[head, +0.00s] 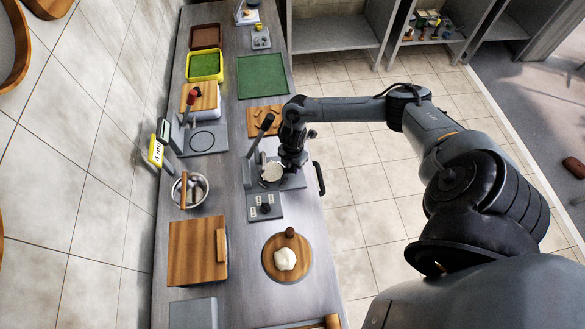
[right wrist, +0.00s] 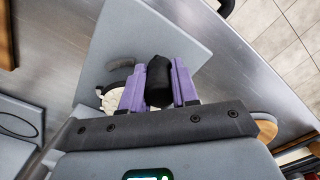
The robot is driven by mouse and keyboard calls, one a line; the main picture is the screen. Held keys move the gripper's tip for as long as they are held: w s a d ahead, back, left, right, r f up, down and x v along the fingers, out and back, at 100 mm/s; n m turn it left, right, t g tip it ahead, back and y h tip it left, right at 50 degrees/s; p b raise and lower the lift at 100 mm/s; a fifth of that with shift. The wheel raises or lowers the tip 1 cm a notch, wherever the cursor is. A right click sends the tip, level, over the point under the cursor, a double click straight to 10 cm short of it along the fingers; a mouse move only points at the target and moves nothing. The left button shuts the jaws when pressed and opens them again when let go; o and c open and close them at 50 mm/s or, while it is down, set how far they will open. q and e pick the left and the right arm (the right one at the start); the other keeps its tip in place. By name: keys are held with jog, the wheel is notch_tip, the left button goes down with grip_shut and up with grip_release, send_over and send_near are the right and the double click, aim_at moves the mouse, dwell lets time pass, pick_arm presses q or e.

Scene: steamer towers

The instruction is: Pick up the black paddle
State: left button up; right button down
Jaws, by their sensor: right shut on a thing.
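My right gripper (head: 291,165) is over the grey press station on the counter. In the right wrist view, its purple fingers (right wrist: 158,90) are shut on the black handle of the black paddle (right wrist: 158,78). The rest of the paddle is hard to make out; a dark curved piece (right wrist: 118,75) shows beside the fingers, over a pale round disc (right wrist: 113,100). The disc also shows on the press in the head view (head: 272,173). I cannot tell whether the paddle is clear of the surface. My left gripper is not in view.
The press has an upright lever (head: 263,128) just left of my right gripper. A round board (head: 273,262) with white dough stands nearer on the counter. A steel pot (head: 197,190) and a wooden-topped box (head: 194,252) are at left. A green mat (head: 263,77) lies farther back.

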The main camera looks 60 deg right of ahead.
jog(key=s+d+r, duration=0.4)
jog(key=s+r, duration=0.4)
jog(key=s, duration=0.2)
jog(key=shift+s+d, duration=0.15)
jog(key=shift+s, duration=0.25)
jog(key=shift+r, duration=0.1)
jog(key=c, duration=1.4)
grip_release()
grip_shut()
